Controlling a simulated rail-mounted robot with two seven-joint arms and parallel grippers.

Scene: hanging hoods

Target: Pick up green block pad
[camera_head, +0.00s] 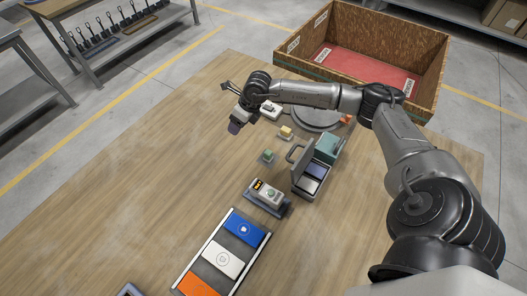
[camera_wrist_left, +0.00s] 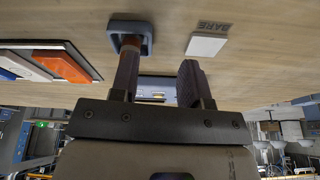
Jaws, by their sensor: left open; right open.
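The green block pad (camera_head: 267,155) is a small green block on a dark base. It sits on the wooden table in the head view, left of an open grey case. My right gripper (camera_head: 227,87) hangs over the table beyond and to the left of it, open and apart from it. My left gripper (camera_wrist_left: 156,75) shows only in the left wrist view, open, with nothing seen held between its fingers. The green block pad does not show in that view.
A small yellow block (camera_head: 286,132) and the open case (camera_head: 305,178) stand near the green block. A handheld device (camera_head: 267,194) and a tray of coloured panels (camera_head: 190,264) lie nearer. A large red-floored crate (camera_head: 345,57) stands beyond the table. The table's left side is clear.

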